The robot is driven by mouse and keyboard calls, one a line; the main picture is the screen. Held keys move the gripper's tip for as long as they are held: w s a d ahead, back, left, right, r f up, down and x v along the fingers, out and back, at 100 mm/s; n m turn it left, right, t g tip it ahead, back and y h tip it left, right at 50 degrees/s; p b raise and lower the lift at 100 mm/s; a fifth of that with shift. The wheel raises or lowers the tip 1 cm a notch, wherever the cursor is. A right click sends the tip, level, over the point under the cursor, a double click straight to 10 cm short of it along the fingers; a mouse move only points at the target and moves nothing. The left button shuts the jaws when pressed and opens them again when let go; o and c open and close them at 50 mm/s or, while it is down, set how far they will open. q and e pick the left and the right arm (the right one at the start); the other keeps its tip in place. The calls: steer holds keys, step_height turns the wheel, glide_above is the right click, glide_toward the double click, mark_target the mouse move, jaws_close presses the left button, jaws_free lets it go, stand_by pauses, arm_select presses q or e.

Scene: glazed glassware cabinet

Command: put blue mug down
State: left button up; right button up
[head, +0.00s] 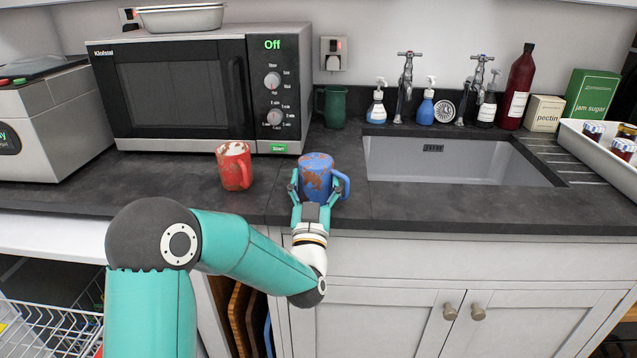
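The blue mug (316,172), with rusty-brown patches and its handle to the right, is upright at the counter's front edge, left of the sink. My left gripper (315,188) reaches it from the front, with one finger on each side of its body, and looks shut on it. The mug's lower part is hidden behind the gripper, so I cannot tell whether its base touches the dark counter (400,203). My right gripper is not in view.
A red mug (233,168) stands to the left, and a green mug (333,106) stands behind. A microwave (180,88) fills the back left. The sink (450,158) is to the right, with taps and soap bottles behind it. Bare counter lies between the red and blue mugs.

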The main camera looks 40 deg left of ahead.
arm_select(q)
steer(key=o, duration=0.4)
steer(key=shift+f, duration=0.35)
steer(key=shift+o, duration=0.2)
steer(key=shift+r, duration=0.1)
